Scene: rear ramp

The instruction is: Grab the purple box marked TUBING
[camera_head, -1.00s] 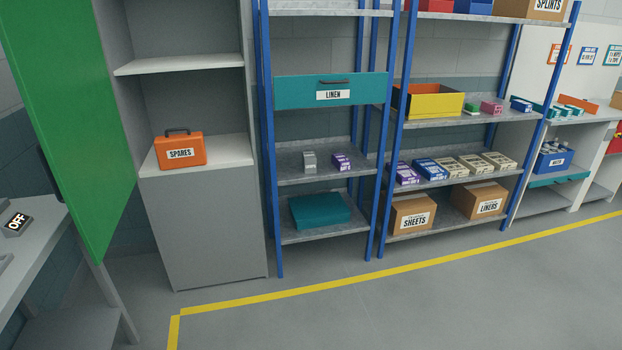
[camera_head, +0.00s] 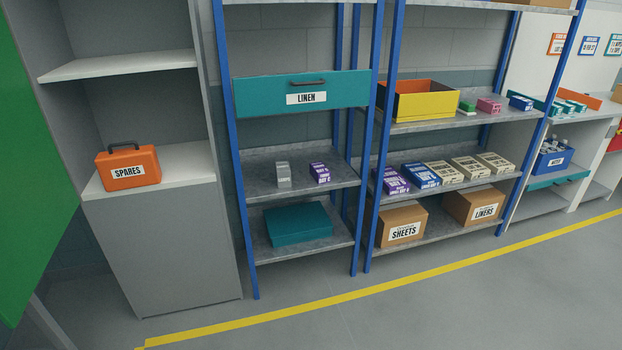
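Two purple-and-white boxes show in the head view. One purple box (camera_head: 320,172) stands on the middle shelf of the narrow blue-post rack, right of a small grey box (camera_head: 283,174). Another purple box (camera_head: 394,181) stands at the left end of the middle shelf of the wider rack. Their lettering is too small to read surely, so I cannot tell which is marked TUBING. Neither of my grippers is in view.
A teal LINEN drawer (camera_head: 302,94) is above the narrow rack's middle shelf (camera_head: 255,186), and a teal box (camera_head: 298,224) is below. An orange SPARES case (camera_head: 128,167) sits in the left cabinet. Blue posts (camera_head: 369,225) divide the racks. The floor (camera_head: 400,315) in front is clear.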

